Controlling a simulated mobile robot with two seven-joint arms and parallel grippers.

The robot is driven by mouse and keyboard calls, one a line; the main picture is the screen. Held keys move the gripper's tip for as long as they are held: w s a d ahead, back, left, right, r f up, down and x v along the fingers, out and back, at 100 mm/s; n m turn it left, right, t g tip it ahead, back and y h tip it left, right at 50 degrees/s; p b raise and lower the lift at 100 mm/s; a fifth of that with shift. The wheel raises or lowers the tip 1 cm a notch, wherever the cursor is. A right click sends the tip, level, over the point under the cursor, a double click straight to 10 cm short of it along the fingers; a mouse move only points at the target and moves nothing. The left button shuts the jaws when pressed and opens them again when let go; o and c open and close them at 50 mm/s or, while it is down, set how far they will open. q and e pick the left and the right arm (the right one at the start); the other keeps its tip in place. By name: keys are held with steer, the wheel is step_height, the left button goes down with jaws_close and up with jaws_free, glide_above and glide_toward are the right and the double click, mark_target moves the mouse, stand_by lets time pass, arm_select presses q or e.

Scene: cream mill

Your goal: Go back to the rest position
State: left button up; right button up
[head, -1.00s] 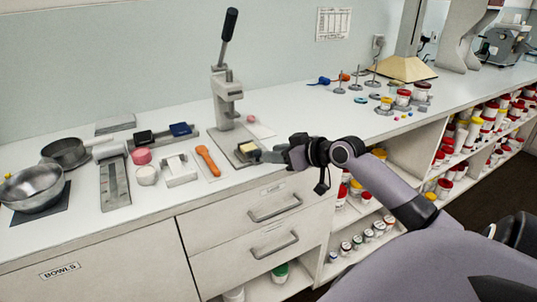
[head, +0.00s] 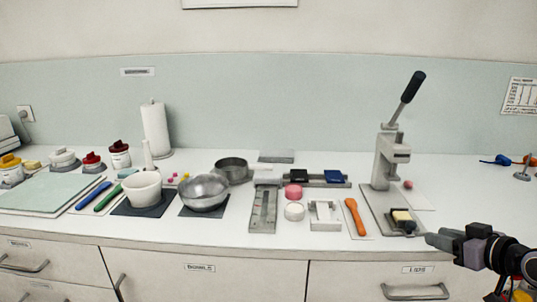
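My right gripper (head: 434,241) comes in from the lower right corner, over the front edge of the counter (head: 350,256). Its tips are just right of and in front of the base of the lever press (head: 387,165). A small yellow block with a dark part (head: 403,217) sits on the press base, close to the tips but apart from them. Nothing shows between the fingers, and their gap cannot be made out at this angle. My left gripper is not in view.
The press lever (head: 411,86) rises tall. Drawers (head: 205,278) are below.

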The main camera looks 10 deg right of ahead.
steer(key=s+a+f+g, duration=0.1)
steer(key=s+a+f, duration=0.35)
steer(key=f, duration=0.45)
steer(key=s+a+f+g, duration=0.1)
steer(key=s+a+f, duration=0.3)
steer(key=f, duration=0.5)
steer(key=s+a+f, duration=0.4)
steer(key=s+a, duration=0.1)
steer(key=a, duration=0.3)
steer(key=s+a+f, duration=0.4)
steer(key=s+a, duration=0.2)
steer(key=a, duration=0.3)
steer(key=shift+a+f+n+g, duration=0.15)
steer(key=shift+a+n+g, duration=0.05)
steer(key=shift+n+g, duration=0.1)
